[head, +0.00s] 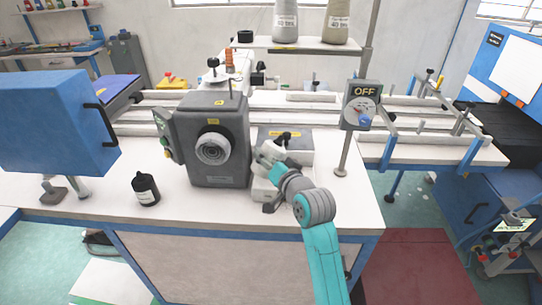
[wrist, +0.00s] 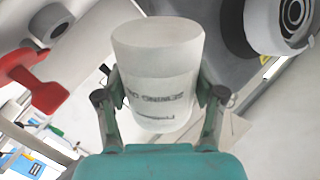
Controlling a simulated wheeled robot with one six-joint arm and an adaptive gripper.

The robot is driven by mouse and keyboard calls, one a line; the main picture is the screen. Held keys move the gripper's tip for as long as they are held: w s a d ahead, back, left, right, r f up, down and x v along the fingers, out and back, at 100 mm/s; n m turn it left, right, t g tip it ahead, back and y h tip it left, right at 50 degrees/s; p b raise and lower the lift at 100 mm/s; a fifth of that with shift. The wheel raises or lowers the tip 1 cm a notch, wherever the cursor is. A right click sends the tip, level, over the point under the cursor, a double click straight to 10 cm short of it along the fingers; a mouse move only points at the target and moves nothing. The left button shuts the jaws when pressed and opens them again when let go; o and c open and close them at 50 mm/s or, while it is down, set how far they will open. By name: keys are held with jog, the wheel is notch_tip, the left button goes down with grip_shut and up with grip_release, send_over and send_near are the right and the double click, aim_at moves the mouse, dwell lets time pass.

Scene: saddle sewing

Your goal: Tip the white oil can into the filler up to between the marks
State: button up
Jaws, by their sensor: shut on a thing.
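My gripper (wrist: 160,95) is shut on the white oil can (wrist: 158,62), which has dark lettering on its side that reads upside down in the wrist view. A finger presses on each side of the can. In the head view my gripper (head: 268,155) is just right of the grey machine head (head: 219,140), above the white machine base. The can is hard to make out there against the pale machine parts. I cannot pick out the filler or its marks in either view.
A switch box marked OFF (head: 362,103) stands on a post to the right. A red handle (wrist: 35,78) shows at the left of the wrist view. The table's front left is mostly clear.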

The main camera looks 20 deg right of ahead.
aim_at(261, 172)
jog(key=shift+s+a+f+m+g+y, duration=0.2)
jog(key=shift+a+f+m, duration=0.15)
jog(key=shift+f+m, duration=0.3)
jog(key=shift+s+a+f+m+g+y, duration=0.1)
jog(key=shift+a+f+m+g+y, duration=0.15)
jog(key=shift+f+m, duration=0.35)
jog(key=m, duration=0.1)
jog(key=a+f+m, duration=0.1)
jog(key=shift+s+f+m+g+y, duration=0.15)
jog(key=shift+f+m+g+y, duration=0.1)
jog(key=shift+f+m+y, duration=0.1)
jog(key=shift+s+a+r+m+g+y, duration=0.15)
jog(key=shift+m+y, duration=0.1)
jog(key=shift+m, duration=0.3)
jog(key=shift+w+r+m+g+y, duration=0.15)
jog(key=shift+m+y, duration=0.1)
jog(key=shift+m, duration=0.3)
jog(key=r+m+y, duration=0.1)
jog(key=m, duration=0.2)
jog(key=shift+r, duration=0.2)
dwell(0.6)
jog(key=shift+s+a+f+n+h, duration=0.15)
jog(key=shift+f+n+h, duration=0.3)
jog(key=shift+n, duration=0.55)
jog(key=shift+f, duration=0.1)
